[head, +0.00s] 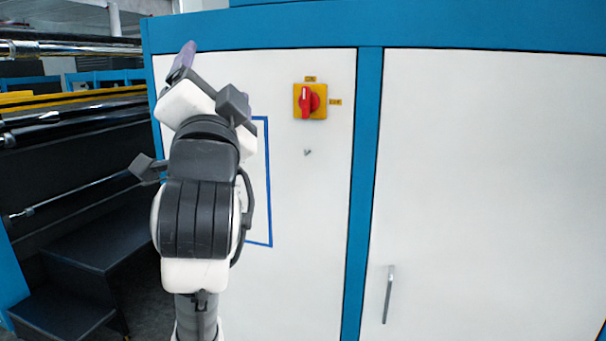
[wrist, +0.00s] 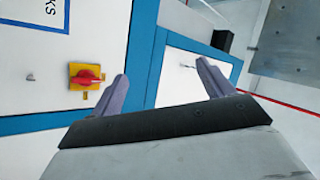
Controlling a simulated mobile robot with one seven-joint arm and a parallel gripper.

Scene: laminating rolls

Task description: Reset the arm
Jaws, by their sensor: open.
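My arm rises in front of the white cabinet at the left of the head view, its upper end bent up and to the left. My gripper (head: 187,50) shows there only as a purple-grey finger at the top, in front of the cabinet's upper left part. In the wrist view both fingers of my gripper (wrist: 161,80) stand wide apart with nothing between them. The red rotary switch (head: 309,100) on its yellow plate is on the white panel, right of my gripper and apart from it. It also shows in the wrist view (wrist: 86,77), left of the fingers.
The white cabinet door (head: 485,180) with a metal handle (head: 388,294) fills the right side. Metal rollers (head: 70,48) and dark steps (head: 95,237) are at the left. A blue-framed sign (wrist: 42,12) is on the panel. The space before the right door is clear.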

